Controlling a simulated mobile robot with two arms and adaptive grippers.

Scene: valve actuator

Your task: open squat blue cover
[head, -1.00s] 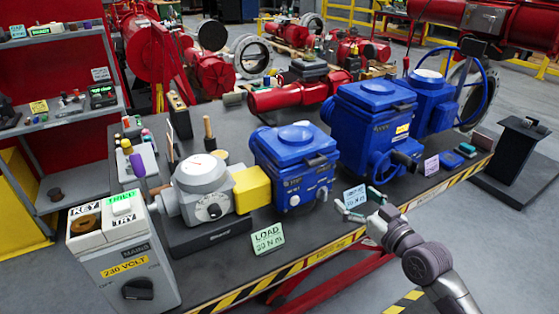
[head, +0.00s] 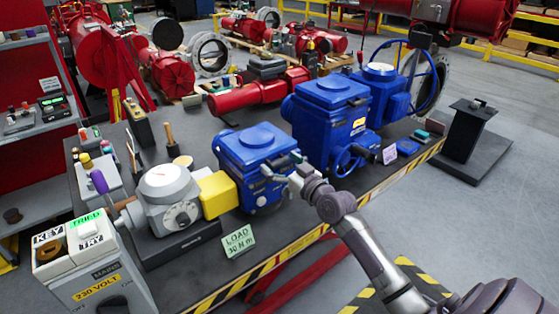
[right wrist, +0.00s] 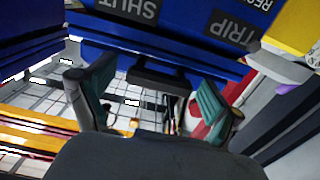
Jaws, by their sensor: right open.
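The squat blue cover (head: 256,142) is the flat lid on the smaller blue actuator box. It looks closed. My right gripper (head: 283,165) is at the right front edge of this cover, open. In the right wrist view, its two teal-padded fingers (right wrist: 150,88) stand apart, with a dark handle bar (right wrist: 158,78) between them in the picture. I cannot tell whether the fingers touch it. Blue panels with SHUT and TRIP labels (right wrist: 235,30) appear upside down behind the fingers. My left gripper is not in view.
A taller blue actuator (head: 325,115) with a handwheel stands to the right. A grey gauge unit with a yellow block (head: 217,193) stands to the left. A LOAD card (head: 238,241) stands in front on the bench (head: 190,258), which has a striped edge.

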